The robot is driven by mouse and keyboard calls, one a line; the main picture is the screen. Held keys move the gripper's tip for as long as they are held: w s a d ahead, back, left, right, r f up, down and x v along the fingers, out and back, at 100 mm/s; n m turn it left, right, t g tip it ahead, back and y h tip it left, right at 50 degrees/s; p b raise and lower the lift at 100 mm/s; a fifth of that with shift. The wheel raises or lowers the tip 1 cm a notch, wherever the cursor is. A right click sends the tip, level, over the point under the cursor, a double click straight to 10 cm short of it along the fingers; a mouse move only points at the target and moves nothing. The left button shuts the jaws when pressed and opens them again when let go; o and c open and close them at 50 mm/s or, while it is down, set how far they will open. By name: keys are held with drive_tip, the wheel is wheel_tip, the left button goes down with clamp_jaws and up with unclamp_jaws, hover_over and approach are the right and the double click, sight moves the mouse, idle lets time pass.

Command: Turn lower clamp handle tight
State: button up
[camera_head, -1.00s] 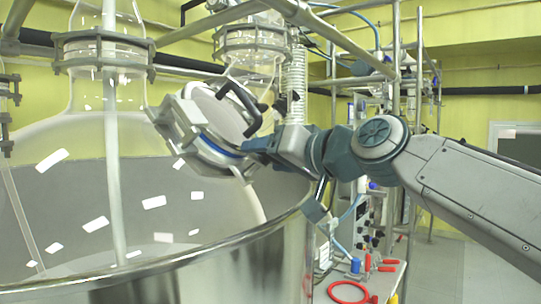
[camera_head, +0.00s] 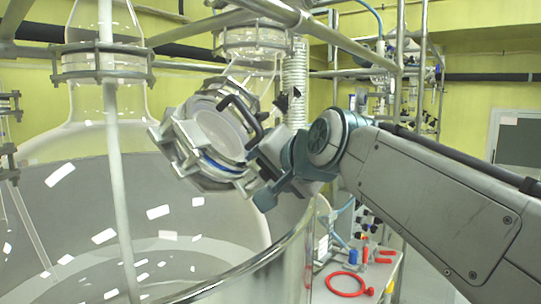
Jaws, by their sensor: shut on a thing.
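A round glass lid (camera_head: 217,135) in a metal clamp ring (camera_head: 180,150) sits on the large glass reactor, tilted toward me. My gripper (camera_head: 262,178) is at the lower right edge of the clamp ring, shut on what appears to be the lower clamp handle. The jaws and wrist hide that handle, so its angle cannot be told. Small black knobs (camera_head: 283,102) show to the upper right of the lid.
A red ring (camera_head: 346,294) lies on a table at lower right.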

drive_tip(key=shift+w+r+m+g+h+p, duration=0.1)
drive_tip(key=shift+m+g+h+p, duration=0.2)
drive_tip(key=shift+m+h+p, duration=0.7)
drive_tip(key=shift+f+m+p, duration=0.3)
drive_tip(key=shift+m+p, duration=0.2)
drive_tip(key=shift+p, duration=0.1)
drive_tip(key=o, duration=0.9)
drive_tip(key=shift+d, duration=0.1)
drive_tip(key=shift+r, duration=0.1)
